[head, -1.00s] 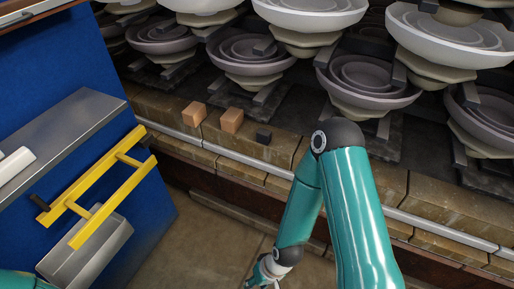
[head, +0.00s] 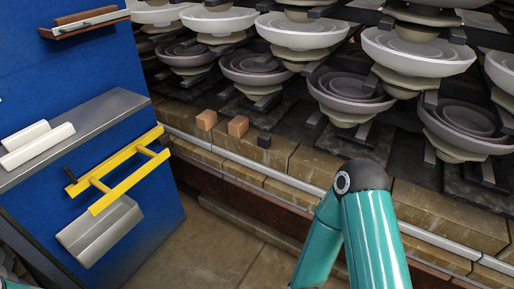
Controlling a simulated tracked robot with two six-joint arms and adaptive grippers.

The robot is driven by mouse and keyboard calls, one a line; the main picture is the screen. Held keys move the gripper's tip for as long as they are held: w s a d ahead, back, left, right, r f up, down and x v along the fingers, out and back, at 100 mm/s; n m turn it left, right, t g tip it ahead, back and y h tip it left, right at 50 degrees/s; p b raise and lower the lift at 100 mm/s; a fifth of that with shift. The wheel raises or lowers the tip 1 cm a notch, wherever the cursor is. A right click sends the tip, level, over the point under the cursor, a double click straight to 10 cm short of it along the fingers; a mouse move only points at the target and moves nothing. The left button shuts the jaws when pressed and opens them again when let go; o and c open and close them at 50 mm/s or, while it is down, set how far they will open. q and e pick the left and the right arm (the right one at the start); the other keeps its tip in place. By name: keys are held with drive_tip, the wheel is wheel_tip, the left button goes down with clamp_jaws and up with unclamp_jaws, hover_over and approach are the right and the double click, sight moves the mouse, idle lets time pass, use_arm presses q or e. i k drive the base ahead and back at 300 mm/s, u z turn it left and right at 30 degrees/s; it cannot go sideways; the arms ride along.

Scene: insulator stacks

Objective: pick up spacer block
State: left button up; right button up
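Two small orange-brown blocks sit on the brick ledge in front of the insulator stacks, a left one (head: 206,120) and a right one (head: 238,126). A smaller dark cube (head: 264,140) sits just right of them. I cannot tell from the picture which of these is the spacer block. My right arm rises in the lower right, and its gripper is below the picture edge. Only a sliver of my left arm shows at the lower left corner, and its gripper is not in view. No gripper is seen touching the blocks.
Stacks of grey insulator discs (head: 418,52) stand behind the ledge, with dark bars between them. A metal rail (head: 290,178) runs along the ledge front. At left is a blue cabinet (head: 60,90) with a grey shelf (head: 95,120) and a projecting yellow frame (head: 118,166). Floor between is open.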

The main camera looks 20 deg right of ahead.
sight(264, 140)
drive_tip(key=z, duration=0.15)
drive_tip(key=i, duration=0.9)
drive_tip(key=u, duration=0.1)
